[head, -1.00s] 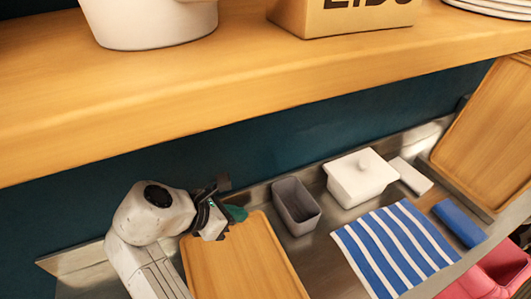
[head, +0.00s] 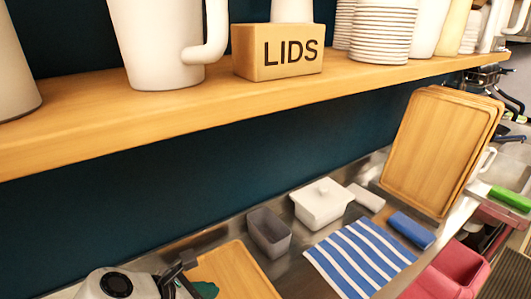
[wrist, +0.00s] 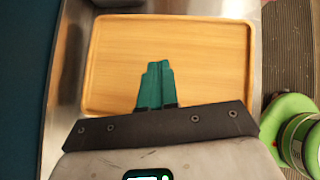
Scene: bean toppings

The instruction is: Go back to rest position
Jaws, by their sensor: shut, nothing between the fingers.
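My gripper (wrist: 155,86) shows in the wrist view with its two green fingers pressed together and nothing between them. It is over a wooden tray (wrist: 215,39) lying on the metal counter. In the head view my gripper (head: 205,289) is at the bottom edge, mostly cut off, beside the left side of the same wooden tray (head: 240,270).
A grey bin (head: 269,232), a white lidded dish (head: 321,203), a striped cloth (head: 360,258) and a blue folded cloth (head: 411,230) lie on the counter. Wooden boards (head: 435,150) lean at right. A shelf (head: 150,115) with a LIDS box (head: 277,51) overhangs. A green object (wrist: 297,135) stands right.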

